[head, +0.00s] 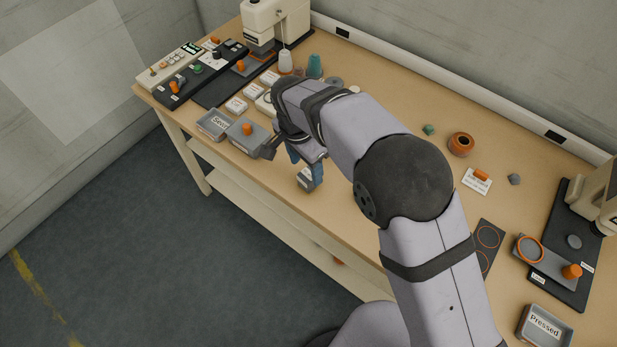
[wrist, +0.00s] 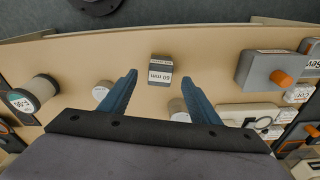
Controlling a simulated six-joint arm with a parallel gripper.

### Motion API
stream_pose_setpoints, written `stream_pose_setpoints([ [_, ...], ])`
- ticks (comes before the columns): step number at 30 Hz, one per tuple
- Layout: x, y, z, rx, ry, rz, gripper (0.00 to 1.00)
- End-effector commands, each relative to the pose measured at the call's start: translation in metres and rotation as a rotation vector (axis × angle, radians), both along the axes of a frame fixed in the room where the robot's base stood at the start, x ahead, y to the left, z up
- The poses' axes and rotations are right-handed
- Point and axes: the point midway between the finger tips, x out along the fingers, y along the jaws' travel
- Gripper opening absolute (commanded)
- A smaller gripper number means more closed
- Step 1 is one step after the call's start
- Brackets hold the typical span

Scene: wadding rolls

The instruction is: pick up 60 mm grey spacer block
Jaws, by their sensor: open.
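The 60 mm grey spacer block (wrist: 160,75) stands on the wooden bench, with a white "60 mm" label facing up in the wrist view. It also shows in the head view (head: 304,184) near the bench's front edge, partly hidden by my gripper. My gripper (wrist: 160,77) is open, with its two blue fingers on either side of the block in the picture. The block appears between and slightly beyond the fingertips. I cannot tell whether either finger touches it. In the head view my gripper (head: 305,164) points down over the block.
A grey box with an orange knob (wrist: 265,72) stands right of the block in the wrist view. Small pale cylinders (wrist: 103,90) are near the fingers. A "Pressed" tray (head: 543,326) sits at the right. The bench's front edge is close to the block.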

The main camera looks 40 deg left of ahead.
Motion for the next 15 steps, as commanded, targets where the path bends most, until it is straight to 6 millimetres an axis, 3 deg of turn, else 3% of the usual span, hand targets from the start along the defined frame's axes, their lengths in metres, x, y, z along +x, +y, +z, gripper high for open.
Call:
stream_pose_setpoints([
  [5, 0.001, 0.0, -0.004, -0.001, 0.0, 0.0, 0.57],
  [15, 0.009, -0.002, -0.042, -0.002, 0.0, 0.001, 0.57],
])
